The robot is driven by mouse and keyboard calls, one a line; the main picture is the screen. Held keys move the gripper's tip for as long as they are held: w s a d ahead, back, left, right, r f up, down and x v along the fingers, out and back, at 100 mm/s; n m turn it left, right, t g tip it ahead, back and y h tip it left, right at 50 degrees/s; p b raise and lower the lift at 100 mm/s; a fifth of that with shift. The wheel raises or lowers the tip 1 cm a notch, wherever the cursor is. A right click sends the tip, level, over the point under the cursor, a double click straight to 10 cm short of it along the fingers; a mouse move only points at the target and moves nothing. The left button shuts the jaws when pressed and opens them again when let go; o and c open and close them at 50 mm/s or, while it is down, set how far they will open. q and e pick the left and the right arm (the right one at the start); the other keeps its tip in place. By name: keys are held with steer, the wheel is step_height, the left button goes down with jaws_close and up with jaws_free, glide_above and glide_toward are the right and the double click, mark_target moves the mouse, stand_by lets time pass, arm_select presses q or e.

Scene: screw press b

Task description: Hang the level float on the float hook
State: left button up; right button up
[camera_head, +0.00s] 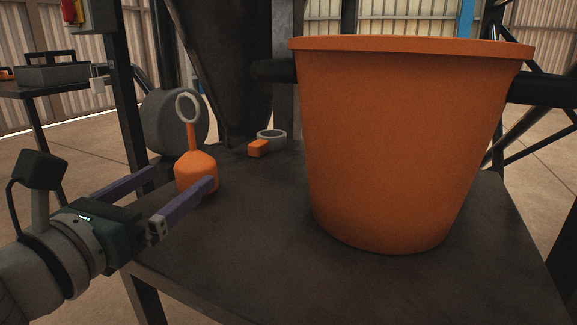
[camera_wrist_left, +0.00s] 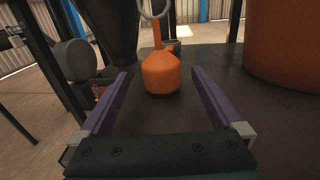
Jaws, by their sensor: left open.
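The level float (camera_head: 196,173) is an orange bottle-shaped body with a thin neck and a pale ring on top. It stands upright on the dark table, left of the large bucket. In the left wrist view the float (camera_wrist_left: 162,75) stands just beyond and between the fingertips, its ring cut off by the top edge. My left gripper (camera_head: 183,176) is open, its two purple fingers pointing at the float from the near left; the wrist view shows the gripper (camera_wrist_left: 159,74) empty. I cannot make out the float hook. My right gripper is not in view.
A large orange bucket (camera_head: 405,150) fills the right of the table (camera_head: 250,275). A grey ring-shaped item (camera_head: 271,138) and a small orange block (camera_head: 258,149) lie behind the float. A grey round drum (camera_head: 165,120) and dark machine frame stand behind. The table's front middle is clear.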

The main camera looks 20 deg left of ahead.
mark_target(183, 173)
arm_select(q)
steer(key=w, duration=0.5)
steer(key=shift+w+a+r, duration=0.15)
steer(key=shift+w, duration=0.25)
steer(key=c, duration=1.4)
